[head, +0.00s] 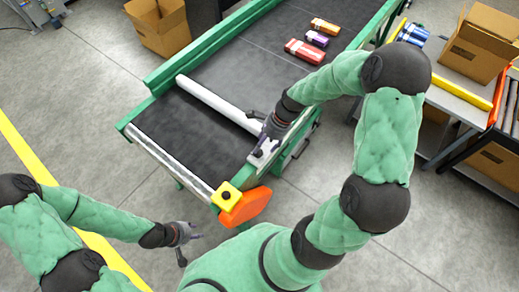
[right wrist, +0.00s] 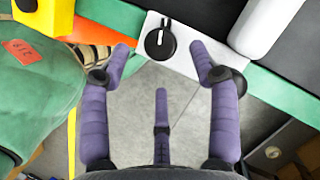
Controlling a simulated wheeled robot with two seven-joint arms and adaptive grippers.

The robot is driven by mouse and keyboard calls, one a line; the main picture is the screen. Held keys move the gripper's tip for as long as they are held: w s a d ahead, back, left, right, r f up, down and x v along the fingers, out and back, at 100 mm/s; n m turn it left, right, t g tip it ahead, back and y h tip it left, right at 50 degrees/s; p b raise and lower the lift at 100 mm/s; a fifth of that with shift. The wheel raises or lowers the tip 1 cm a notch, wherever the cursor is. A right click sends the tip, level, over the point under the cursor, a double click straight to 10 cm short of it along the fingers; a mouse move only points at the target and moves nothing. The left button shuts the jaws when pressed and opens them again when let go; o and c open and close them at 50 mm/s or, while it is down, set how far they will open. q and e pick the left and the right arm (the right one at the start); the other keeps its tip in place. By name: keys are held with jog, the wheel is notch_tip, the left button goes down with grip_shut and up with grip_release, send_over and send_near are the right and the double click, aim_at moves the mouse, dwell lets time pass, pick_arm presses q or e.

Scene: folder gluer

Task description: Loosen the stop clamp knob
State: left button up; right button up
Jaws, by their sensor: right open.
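The stop clamp knob (right wrist: 160,40) is a round black knob with a pale line on its top. It sits on a white clamp plate (right wrist: 185,28) at the conveyor's green side rail. In the head view the plate (head: 262,157) shows at the end of a white stop bar (head: 218,104) lying across the belt. My right gripper (right wrist: 161,58) is open, with purple fingers on both sides of the knob and a third finger below; none visibly grips it. In the head view this gripper (head: 272,137) is over the plate. My left gripper (head: 186,236) hangs over bare floor; its finger opening is unclear.
Red, purple and orange cartons (head: 305,51) lie farther up the dark belt (head: 190,130). A yellow box with a black button (head: 227,196) and an orange guard (head: 247,207) stand at the conveyor's near corner. A side table (head: 455,100) with an open cardboard box is at right.

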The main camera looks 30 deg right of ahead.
aim_at(259, 152)
jog(key=shift+b+x, duration=0.3)
jog(key=shift+x, duration=1.85)
jog(key=c, duration=1.1)
